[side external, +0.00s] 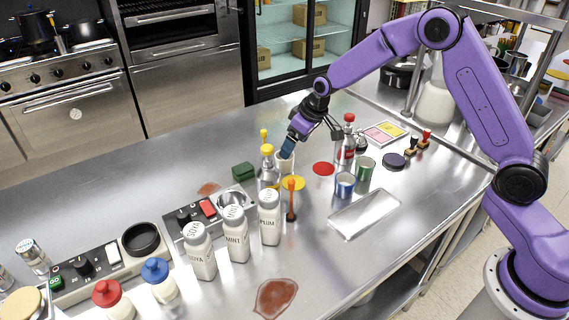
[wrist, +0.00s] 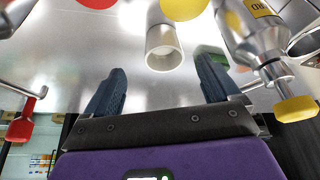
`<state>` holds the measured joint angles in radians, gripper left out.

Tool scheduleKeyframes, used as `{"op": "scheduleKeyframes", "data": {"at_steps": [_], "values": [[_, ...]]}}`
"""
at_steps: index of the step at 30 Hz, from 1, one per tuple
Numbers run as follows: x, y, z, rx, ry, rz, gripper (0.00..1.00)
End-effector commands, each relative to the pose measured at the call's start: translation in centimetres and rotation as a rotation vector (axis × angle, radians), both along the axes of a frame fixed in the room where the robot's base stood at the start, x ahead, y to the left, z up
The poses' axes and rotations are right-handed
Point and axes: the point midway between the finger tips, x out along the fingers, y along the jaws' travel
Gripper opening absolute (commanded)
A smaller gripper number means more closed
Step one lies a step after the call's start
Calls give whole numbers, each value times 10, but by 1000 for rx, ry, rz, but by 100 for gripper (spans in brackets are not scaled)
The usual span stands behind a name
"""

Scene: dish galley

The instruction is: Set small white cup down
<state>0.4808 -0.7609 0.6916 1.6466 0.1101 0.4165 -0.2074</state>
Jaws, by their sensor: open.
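The small white cup (wrist: 164,40) stands on the steel counter (wrist: 60,60), in the upper middle of the wrist view. In the side view the cup (side external: 283,166) is partly hidden by a blue finger. My gripper (wrist: 160,64) is open, with its two dark blue fingers spread. The cup lies just beyond the fingertips, between their lines, with a visible gap on each side. In the side view my gripper (side external: 308,142) is low over the counter, beside a yellow-capped bottle. I cannot tell whether a finger touches the cup.
The yellow-capped bottle (wrist: 252,35) is close to the right finger. A green block (side external: 244,172), a yellow disc (side external: 293,183) and a red disc (side external: 324,169) lie nearby. An empty tray (side external: 364,214) lies in front.

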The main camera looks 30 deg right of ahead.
Motion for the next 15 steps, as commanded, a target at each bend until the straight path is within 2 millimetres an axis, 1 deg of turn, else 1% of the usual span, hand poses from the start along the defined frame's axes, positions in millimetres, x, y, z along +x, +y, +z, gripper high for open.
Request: {"op": "scheduleKeyframes", "data": {"at_steps": [1,3,10,15], "values": [[3,1,-6,0,0,0,89],[5,2,-12,0,0,1,89],[10,5,-22,0,-1,2,89],[20,12,-39,-1,0,2,89]]}}
